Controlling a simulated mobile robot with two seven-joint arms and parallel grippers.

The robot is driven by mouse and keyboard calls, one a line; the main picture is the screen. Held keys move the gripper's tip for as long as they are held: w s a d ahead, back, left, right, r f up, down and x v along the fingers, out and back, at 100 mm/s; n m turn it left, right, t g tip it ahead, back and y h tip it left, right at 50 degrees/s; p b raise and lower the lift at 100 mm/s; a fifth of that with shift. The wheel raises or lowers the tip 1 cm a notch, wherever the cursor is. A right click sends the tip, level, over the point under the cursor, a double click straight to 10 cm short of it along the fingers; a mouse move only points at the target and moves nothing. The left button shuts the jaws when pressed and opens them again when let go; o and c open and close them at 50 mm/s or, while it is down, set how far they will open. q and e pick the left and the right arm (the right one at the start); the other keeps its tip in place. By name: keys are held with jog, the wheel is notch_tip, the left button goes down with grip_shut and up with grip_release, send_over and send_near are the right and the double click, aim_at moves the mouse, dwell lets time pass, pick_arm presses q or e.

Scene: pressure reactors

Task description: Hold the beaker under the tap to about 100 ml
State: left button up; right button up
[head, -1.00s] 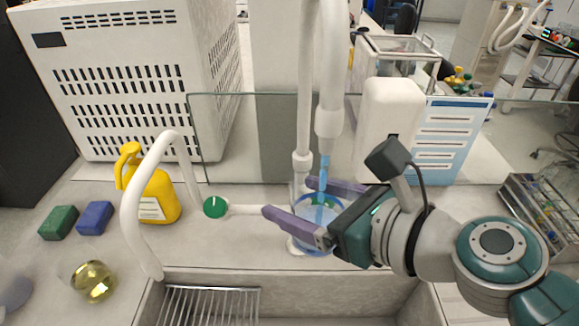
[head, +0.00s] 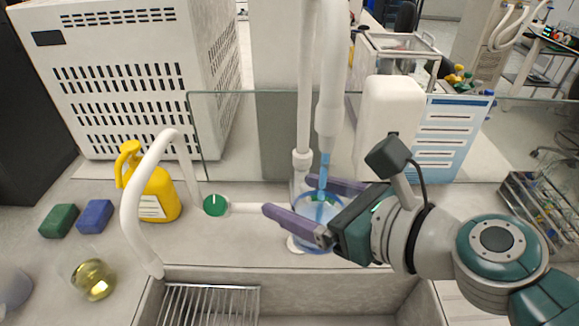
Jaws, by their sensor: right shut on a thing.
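The glass beaker (head: 313,238) is between the purple fingers of my right gripper (head: 318,208), which is shut on it. The beaker looks upright under the white tap (head: 328,118). A blue stream of water (head: 324,172) runs from the spout down into the beaker, and blue-tinted liquid shows inside. The fingers hide part of the beaker, and I cannot read its level against any marks. The green tap knob (head: 215,205) is to the left of the beaker. My left gripper is not in the picture.
A sink (head: 300,285) with a drain rack (head: 210,303) lies in front. A yellow bottle (head: 152,190), green sponge (head: 58,221), blue sponge (head: 95,216) and flask with yellow liquid (head: 93,279) stand at left. A glass screen (head: 240,135) and white dispenser (head: 388,118) are behind.

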dwell(0.4)
jog(key=shift+s+a+r+p, duration=0.15)
jog(key=shift+s+a+p, duration=0.05)
jog(key=shift+s+p, duration=0.15)
jog(key=s+a+p, duration=0.2)
jog(key=s+a, duration=0.1)
jog(key=s, duration=0.4)
jog(key=shift+s+a, duration=0.2)
jog(key=shift+a, duration=0.2)
